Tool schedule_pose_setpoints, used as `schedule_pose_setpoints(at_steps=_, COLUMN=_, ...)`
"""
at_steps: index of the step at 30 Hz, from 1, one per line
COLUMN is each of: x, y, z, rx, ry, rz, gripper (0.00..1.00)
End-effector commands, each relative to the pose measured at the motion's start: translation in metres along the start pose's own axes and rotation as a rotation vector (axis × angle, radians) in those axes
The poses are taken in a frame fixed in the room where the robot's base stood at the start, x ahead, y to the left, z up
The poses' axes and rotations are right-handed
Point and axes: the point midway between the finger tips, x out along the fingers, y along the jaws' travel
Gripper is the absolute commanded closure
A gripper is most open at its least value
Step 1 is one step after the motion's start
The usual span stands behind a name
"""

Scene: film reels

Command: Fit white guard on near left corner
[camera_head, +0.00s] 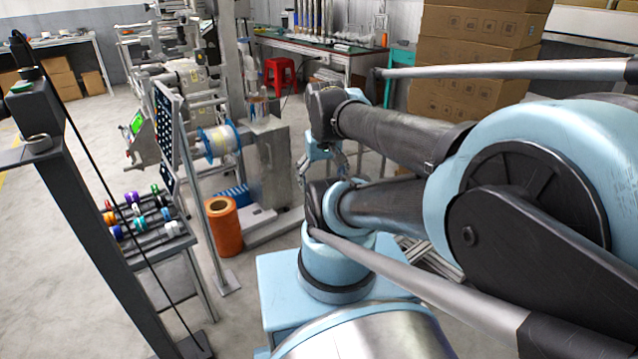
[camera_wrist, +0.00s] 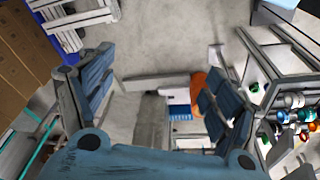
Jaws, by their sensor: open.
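My gripper shows in the wrist view (camera_wrist: 150,72) with its two blue-grey fingers spread wide and nothing between them. I cannot pick out a white guard for certain. Small coloured pieces, a few of them whitish, lie on a dark rack (camera_head: 178,232) at the left, well apart from my gripper. The rack also shows at the right of the wrist view (camera_wrist: 284,78). I cannot tell which corner the task names.
An orange roll (camera_head: 225,228) stands on the floor beside the rack, near a blue ribbed piece (camera_head: 233,194). A film machine (camera_head: 270,165) with a white reel (camera_head: 220,142) stands behind. Stacked cartons (camera_head: 465,65) and a red stool (camera_head: 281,72) are farther back.

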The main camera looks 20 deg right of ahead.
Motion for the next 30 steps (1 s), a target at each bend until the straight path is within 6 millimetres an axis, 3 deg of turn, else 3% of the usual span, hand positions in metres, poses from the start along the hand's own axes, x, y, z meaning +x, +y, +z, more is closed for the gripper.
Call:
schedule_pose_setpoints(at_steps=3, x=0.007, y=-0.009, z=0.011, rx=-0.031, ry=-0.011, rz=-0.028, gripper=0.14)
schedule_pose_setpoints(at_steps=8, x=0.008, y=-0.009, z=0.011, rx=-0.035, ry=-0.012, rz=-0.031, gripper=0.14)
schedule_pose_setpoints(at_steps=13, x=-0.004, y=0.002, z=-0.005, rx=-0.067, ry=0.004, rz=0.009, gripper=0.14)
schedule_pose_setpoints(at_steps=17, x=-0.034, y=0.032, z=-0.045, rx=-0.156, ry=0.033, rz=0.110, gripper=0.14)
schedule_pose_setpoints(at_steps=30, x=-0.169, y=0.167, z=-0.221, rx=-0.610, ry=0.013, rz=0.584, gripper=0.14)
